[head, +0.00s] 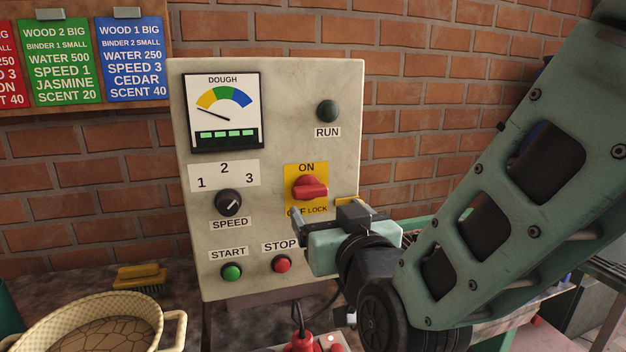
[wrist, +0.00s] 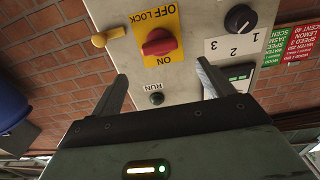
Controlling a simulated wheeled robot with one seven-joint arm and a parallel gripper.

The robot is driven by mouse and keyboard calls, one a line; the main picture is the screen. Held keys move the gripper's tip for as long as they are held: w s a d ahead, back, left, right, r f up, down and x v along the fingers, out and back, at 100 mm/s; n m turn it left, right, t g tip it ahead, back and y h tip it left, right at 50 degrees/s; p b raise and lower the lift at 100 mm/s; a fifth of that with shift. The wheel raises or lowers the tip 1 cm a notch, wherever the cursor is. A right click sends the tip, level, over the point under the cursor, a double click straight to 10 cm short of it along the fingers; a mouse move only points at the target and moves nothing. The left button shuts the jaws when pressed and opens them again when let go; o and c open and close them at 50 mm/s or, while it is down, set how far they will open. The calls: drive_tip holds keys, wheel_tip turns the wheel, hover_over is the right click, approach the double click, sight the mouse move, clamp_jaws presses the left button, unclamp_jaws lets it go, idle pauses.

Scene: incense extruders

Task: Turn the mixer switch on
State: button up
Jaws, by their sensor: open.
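The control panel (head: 270,140) carries a red rotary switch (head: 311,188) on a yellow plate, with ON above it and a partly covered OFF LOCK label below. The red knob lies roughly sideways; it also shows in the wrist view (wrist: 158,42), which is upside down. My gripper (head: 322,219) is in front of the panel, just below the switch in the head view. In the wrist view its fingers are spread, with nothing between them, and the knob shows beyond them, apart from both.
A yellow peg-like piece (wrist: 108,38) sits beside the plate. The dark green RUN lamp (head: 327,111) looks unlit. The SPEED knob (head: 228,203), green START button (head: 232,272) and red STOP button (head: 281,264) are nearby. A basin (head: 172,328) and brush (head: 140,275) are at lower left.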

sight(312, 192)
drive_tip(key=p+x, duration=0.1)
drive_tip(key=x, duration=0.8)
drive_tip(key=shift+f, duration=0.1)
drive_tip(key=c, duration=1)
